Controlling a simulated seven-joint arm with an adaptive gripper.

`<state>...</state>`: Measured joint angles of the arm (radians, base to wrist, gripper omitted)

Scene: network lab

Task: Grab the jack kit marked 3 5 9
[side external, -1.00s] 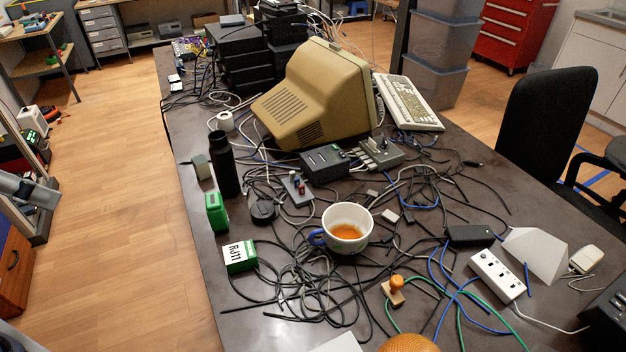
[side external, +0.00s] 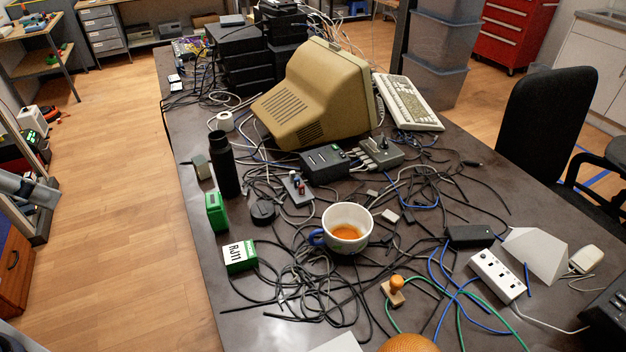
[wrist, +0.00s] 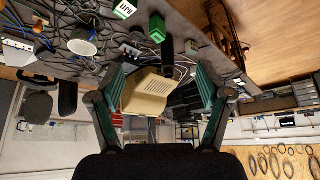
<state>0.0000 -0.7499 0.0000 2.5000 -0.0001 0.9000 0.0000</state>
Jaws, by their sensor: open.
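A small green and white box (side external: 239,256) lies at the left of the cluttered table in the side view, its label reading RJ11. It also shows at the top of the wrist view (wrist: 125,9). A second green box (side external: 217,212) stands upright near the table's left edge, and shows in the wrist view (wrist: 157,27). I cannot read 3 5 9 on either box. My gripper (wrist: 162,76) is open and empty in the wrist view, its fingers spread wide, with both boxes beyond the fingertips.
A tall black bottle (side external: 224,165) stands just behind the upright green box. A blue-handled cup (side external: 347,230) with orange liquid and many tangled cables lie to the right. A beige monitor (side external: 318,95) stands behind. The table's left edge is close to the boxes.

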